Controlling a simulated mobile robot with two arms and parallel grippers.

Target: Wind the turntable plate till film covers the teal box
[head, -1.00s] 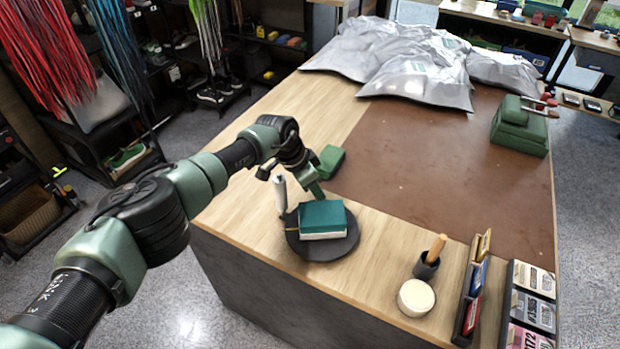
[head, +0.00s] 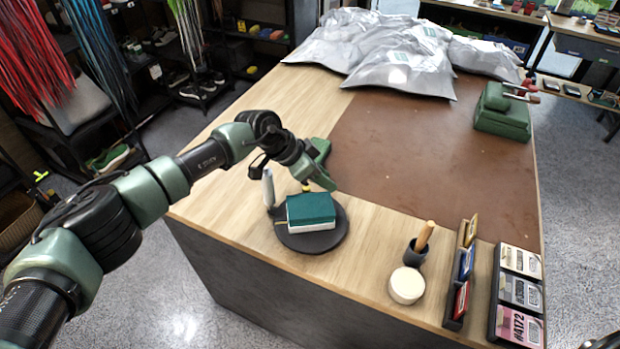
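The teal box (head: 311,209), with a white lower part, sits on the round dark turntable plate (head: 318,243) near the table's front left. A white upright roll (head: 268,188), perhaps the film, stands at the plate's back left edge. I cannot make out any film over the box. My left gripper (head: 322,182) is just behind and above the box, pointing down toward the plate's far side. Its fingertips are too small and partly hidden to tell whether they are open or shut. My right gripper is not in view; a dark piece at the bottom right corner is unclear.
A green block (head: 318,148) lies behind my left gripper. To the right stand a brush in a dark cup (head: 416,250), a round cream tin (head: 406,285), a card rack (head: 459,290) and a label tray (head: 492,315). Silver bags (head: 400,60) lie at the back; the brown mat (head: 420,150) is mostly clear.

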